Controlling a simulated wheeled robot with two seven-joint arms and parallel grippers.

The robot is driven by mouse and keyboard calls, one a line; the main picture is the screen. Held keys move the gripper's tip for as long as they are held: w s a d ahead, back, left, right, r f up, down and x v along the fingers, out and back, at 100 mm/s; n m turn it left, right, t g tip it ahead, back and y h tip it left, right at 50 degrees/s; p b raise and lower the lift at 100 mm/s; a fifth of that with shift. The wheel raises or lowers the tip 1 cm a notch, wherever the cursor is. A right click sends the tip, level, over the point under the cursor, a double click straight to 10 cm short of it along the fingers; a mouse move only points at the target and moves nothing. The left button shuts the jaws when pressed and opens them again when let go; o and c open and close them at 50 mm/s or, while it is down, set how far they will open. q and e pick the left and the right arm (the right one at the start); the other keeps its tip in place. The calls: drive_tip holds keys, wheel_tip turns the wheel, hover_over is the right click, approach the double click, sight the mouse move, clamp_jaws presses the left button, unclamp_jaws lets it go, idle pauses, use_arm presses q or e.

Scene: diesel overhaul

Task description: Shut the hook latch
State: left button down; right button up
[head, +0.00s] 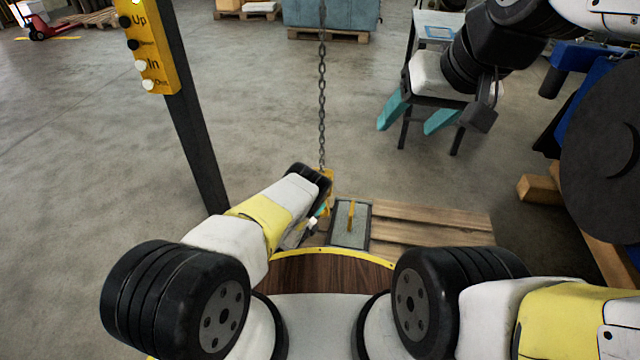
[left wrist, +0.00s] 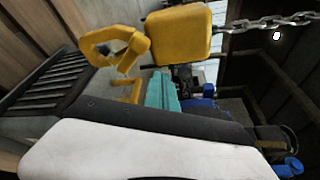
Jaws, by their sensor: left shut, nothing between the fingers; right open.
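The yellow hook (left wrist: 100,42) hangs from a yellow block (left wrist: 178,33) in the left wrist view. A short yellow latch piece (left wrist: 133,52) sits by its mouth; I cannot tell whether it meets the hook's tip. In the head view the block (head: 328,179) is partly hidden behind my left wrist. My left gripper (head: 319,211) is shut and empty, just below the block; its teal fingers also show in the left wrist view (left wrist: 162,92), beside the hook. Any contact is unclear. My right gripper (head: 414,117) is open and empty, well away at the upper right.
A chain (head: 322,95) runs up from the block. A post with a yellow button panel (head: 148,45) stands at left. The floor between is clear.

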use_arm(q)
drive_tip(key=s+a+f, duration=0.1)
drive_tip(key=s+a, duration=0.2)
drive_tip(key=s, duration=0.3)
drive_tip(key=shift+s+f, duration=0.25)
drive_tip(key=shift+s, duration=0.1)
